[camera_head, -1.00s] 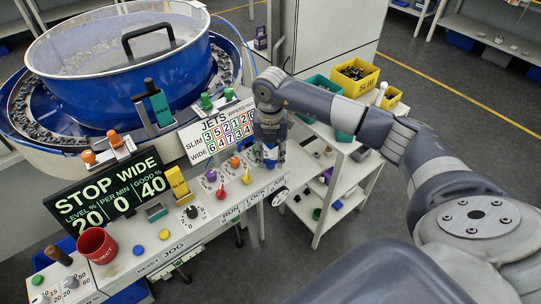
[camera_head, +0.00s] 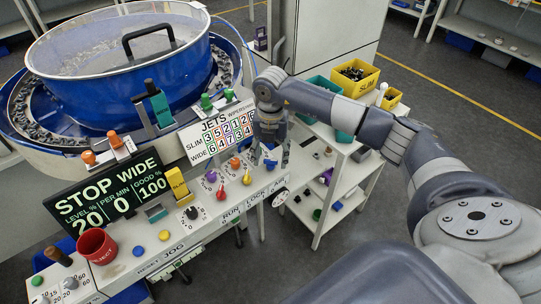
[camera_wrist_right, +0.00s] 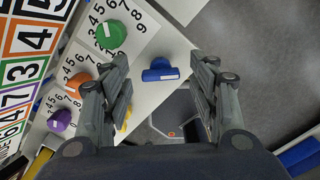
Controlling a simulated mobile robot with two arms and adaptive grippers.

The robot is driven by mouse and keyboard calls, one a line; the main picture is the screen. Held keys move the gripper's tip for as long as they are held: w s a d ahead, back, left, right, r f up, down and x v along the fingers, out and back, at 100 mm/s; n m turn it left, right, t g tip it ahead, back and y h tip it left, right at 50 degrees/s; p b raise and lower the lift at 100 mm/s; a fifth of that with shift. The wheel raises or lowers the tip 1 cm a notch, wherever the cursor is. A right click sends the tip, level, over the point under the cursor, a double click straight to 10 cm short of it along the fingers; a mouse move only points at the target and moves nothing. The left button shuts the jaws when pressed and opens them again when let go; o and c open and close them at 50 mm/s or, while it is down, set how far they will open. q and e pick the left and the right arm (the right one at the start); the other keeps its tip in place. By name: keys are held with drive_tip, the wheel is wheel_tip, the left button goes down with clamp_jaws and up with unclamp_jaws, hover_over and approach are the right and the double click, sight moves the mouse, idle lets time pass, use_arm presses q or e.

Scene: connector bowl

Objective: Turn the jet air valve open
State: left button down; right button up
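The jet air valve is a small blue handle (camera_head: 270,164) at the right end of the white control panel, by the AIR label. In the right wrist view the blue handle (camera_wrist_right: 160,72) lies crosswise between my fingers, with a gap on either side. My right gripper (camera_head: 269,152) is above the handle with its fingers spread apart. It also shows open in the right wrist view (camera_wrist_right: 160,60), holding nothing. My left gripper is out of view.
Close by are a green knob (camera_wrist_right: 111,35), an orange knob (camera_head: 235,162), a purple knob (camera_head: 211,176), a red knob (camera_head: 221,191) and a yellow knob (camera_head: 247,179). The JETS board (camera_head: 217,130) stands left of the gripper. A shelf cart (camera_head: 335,185) is at the right.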

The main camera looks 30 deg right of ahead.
sight(271, 160)
wheel_tip(271, 160, up, 12)
idle(0.7)
drive_tip(key=shift+f, duration=0.1)
